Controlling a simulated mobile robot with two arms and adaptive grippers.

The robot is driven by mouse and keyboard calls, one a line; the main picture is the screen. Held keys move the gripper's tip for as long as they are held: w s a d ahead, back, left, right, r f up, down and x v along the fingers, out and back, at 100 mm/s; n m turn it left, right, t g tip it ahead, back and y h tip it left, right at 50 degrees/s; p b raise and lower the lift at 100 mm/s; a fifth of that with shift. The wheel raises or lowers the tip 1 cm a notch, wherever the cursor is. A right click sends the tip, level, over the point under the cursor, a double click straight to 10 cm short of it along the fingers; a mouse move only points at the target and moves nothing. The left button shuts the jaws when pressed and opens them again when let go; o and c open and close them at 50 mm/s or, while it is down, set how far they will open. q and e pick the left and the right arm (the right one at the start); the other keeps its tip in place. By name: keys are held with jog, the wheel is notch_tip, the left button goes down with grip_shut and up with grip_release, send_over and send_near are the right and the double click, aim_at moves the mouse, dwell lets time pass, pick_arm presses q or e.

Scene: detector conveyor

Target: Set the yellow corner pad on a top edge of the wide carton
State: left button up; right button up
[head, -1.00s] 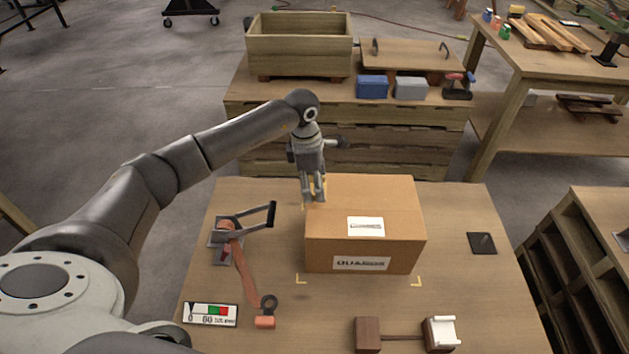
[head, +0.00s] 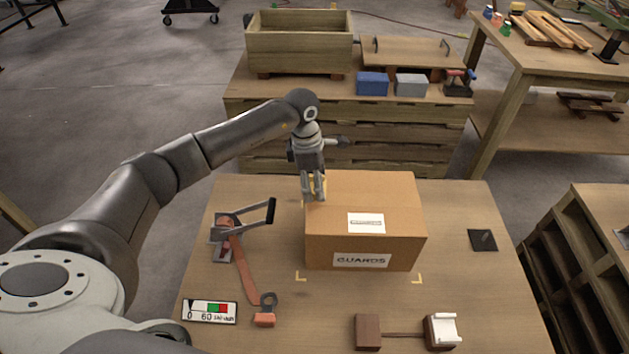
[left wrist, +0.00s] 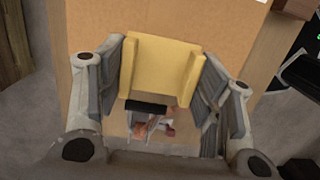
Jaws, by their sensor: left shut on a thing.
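The wide carton (head: 399,199) is a brown box with white labels, standing on the work table; its top also shows in the left wrist view (left wrist: 100,22). The yellow corner pad (left wrist: 160,65) lies between the fingers of my left gripper (left wrist: 167,95), at the carton's edge. In the head view my left gripper (head: 315,196) points down at the carton's left top edge, shut on the pad, which is mostly hidden by the fingers. I cannot tell whether the pad touches the carton. My right gripper is not in view.
On the table (head: 465,302), a strap tool (head: 245,228) with an orange strap lies left of the carton. A gauge card (head: 210,312) and a brown block (head: 367,332) lie in front. A dark square plate (head: 482,240) lies right. A pallet stack with a wooden crate (head: 300,50) stands behind.

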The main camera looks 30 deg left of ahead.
pick_arm(q)
jog(key=shift+f+b, duration=1.3)
jog(key=shift+f, duration=0.45)
jog(key=o, duration=1.1)
jog(key=shift+r, duration=0.1)
jog(key=r, duration=0.4)
jog(key=a+r, duration=0.1)
jog(key=r, duration=0.6)
jog(key=shift+s+a+r, duration=0.15)
jog(key=shift+s+r, duration=0.2)
jog(key=shift+r, duration=0.05)
